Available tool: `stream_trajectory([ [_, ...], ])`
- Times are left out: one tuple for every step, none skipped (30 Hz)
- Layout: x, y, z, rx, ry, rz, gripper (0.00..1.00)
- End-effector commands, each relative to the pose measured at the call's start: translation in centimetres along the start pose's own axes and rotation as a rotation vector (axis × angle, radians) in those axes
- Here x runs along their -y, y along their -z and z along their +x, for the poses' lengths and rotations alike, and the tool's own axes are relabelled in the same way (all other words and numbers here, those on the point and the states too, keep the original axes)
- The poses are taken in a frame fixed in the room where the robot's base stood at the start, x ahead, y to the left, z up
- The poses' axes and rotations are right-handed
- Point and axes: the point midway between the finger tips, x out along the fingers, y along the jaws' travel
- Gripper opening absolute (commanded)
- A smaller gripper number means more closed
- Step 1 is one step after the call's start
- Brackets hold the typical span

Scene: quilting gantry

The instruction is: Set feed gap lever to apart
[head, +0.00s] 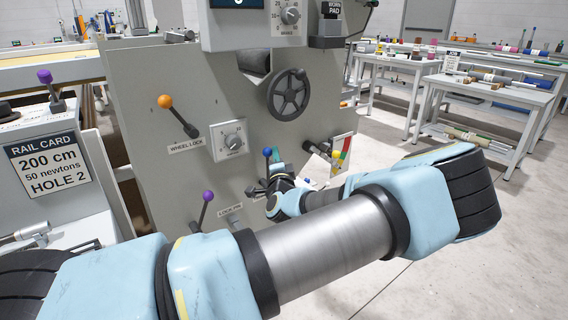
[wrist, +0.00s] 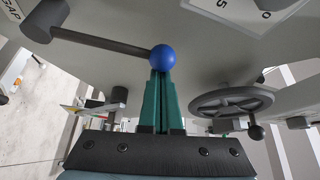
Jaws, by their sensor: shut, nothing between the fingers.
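The lever with the blue ball knob (wrist: 162,57) crosses the upper wrist view. Its dark shaft (wrist: 100,43) runs from a round hub (wrist: 46,18) at the upper left, beside a label (wrist: 10,12) on which "GAP" can be read. In the head view the blue knob (head: 267,152) shows low on the grey machine panel, its shaft largely hidden by my wrist. My gripper (wrist: 161,78) has its teal fingers together and empty, with the tips at the blue knob; I cannot tell if they touch it. In the head view my gripper (head: 277,169) is partly hidden.
Around it on the panel are an orange-knobbed wheel lock lever (head: 165,102), a purple-knobbed lever (head: 207,197), a dial (head: 232,140) and a handwheel (head: 289,94), which also shows in the wrist view (wrist: 232,102). Tables (head: 485,92) stand at the right, with clear floor before them.

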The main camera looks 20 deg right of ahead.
Motion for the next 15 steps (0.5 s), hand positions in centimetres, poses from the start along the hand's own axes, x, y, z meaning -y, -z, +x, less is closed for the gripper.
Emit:
stream_trajectory([
  [-0.5, -0.8, -0.4, 0.005, 0.022, -0.039, 0.00],
  [-0.4, -1.1, -0.6, 0.004, 0.037, -0.064, 0.00],
  [-0.2, -1.5, -0.8, 0.005, 0.056, -0.095, 0.00],
  [-0.2, -1.9, -0.9, 0.006, 0.070, -0.118, 0.00],
  [-0.1, -2.1, -1.1, 0.005, 0.083, -0.142, 0.00],
  [-0.1, -2.5, -1.3, 0.005, 0.100, -0.171, 0.00],
  [0.0, -2.7, -1.5, 0.004, 0.113, -0.193, 0.00],
  [0.0, -3.0, -1.7, 0.005, 0.125, -0.214, 0.00],
  [0.1, -3.3, -1.9, 0.004, 0.141, -0.240, 0.00],
  [0.1, -3.5, -2.0, 0.004, 0.152, -0.260, 0.00],
  [0.1, -3.8, -2.1, 0.004, 0.164, -0.278, 0.00],
  [0.2, -4.1, -2.3, 0.004, 0.176, -0.302, 0.00],
  [0.2, -4.2, -2.4, 0.004, 0.186, -0.318, 0.00],
  [0.2, -4.4, -2.5, 0.004, 0.194, -0.333, 0.00],
  [0.2, -4.7, -2.7, 0.004, 0.206, -0.352, 0.00],
])
